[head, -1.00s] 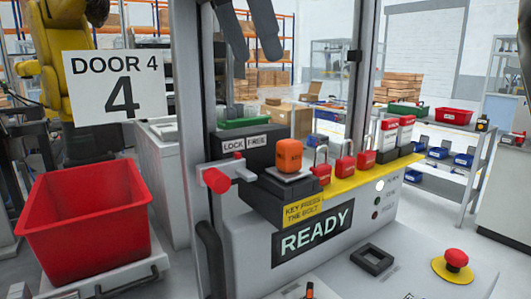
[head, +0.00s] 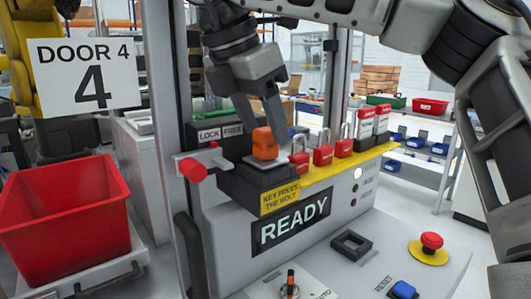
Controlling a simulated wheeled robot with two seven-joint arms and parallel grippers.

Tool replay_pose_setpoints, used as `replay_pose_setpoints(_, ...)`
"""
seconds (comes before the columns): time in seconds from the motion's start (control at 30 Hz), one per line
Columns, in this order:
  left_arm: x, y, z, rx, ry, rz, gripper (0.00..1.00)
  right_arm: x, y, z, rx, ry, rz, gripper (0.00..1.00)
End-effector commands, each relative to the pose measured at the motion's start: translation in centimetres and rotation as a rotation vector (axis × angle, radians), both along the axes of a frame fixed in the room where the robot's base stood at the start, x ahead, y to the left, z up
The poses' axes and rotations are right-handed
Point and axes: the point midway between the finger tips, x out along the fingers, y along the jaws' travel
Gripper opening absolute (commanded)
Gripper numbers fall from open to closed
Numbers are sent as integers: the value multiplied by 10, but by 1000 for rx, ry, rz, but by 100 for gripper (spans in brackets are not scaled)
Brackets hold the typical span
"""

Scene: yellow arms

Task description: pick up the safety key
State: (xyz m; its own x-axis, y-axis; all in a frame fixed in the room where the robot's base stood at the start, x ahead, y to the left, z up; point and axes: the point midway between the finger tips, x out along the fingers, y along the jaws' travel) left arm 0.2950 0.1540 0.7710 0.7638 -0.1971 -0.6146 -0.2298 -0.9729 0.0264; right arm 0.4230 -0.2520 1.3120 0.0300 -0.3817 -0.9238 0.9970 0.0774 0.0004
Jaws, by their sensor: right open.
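The safety key (head: 265,143) is an orange block seated upright on a small plate on top of the dark lock box, above the yellow "KEY FREES THE BOLT" label. My right gripper (head: 264,116) comes down from above, with its two grey fingers apart. The fingertips are at the upper part of the key, one toward each side. I cannot tell whether they touch it. My left gripper is not in view.
Red padlocks (head: 322,153) stand in a row on the yellow ledge, just right of the key. A red bolt handle (head: 194,170) sticks out at the left. A red bin (head: 65,215) stands at far left. The emergency stop button (head: 431,241) is on the panel's right.

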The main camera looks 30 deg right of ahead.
Motion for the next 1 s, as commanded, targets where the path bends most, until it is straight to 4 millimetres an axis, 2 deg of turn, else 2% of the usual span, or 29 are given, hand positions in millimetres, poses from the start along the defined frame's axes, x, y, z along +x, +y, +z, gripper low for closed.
replay_pose_setpoints(0.03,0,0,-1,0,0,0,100,0,-3,-8,3,4,1,55)
replay_pose_setpoints(0.13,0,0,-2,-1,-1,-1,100,0,-7,-16,2,2,-1,55)
replay_pose_setpoints(0.4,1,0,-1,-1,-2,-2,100,0,-8,-18,1,-1,-1,55)
replay_pose_setpoints(0.43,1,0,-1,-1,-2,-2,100,0,-8,-18,1,-1,-1,49)
replay_pose_setpoints(0.6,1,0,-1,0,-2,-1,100,0,-8,-18,1,0,-1,5)
replay_pose_setpoints(1.0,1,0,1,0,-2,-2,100,3,-3,-12,0,-2,9,5)
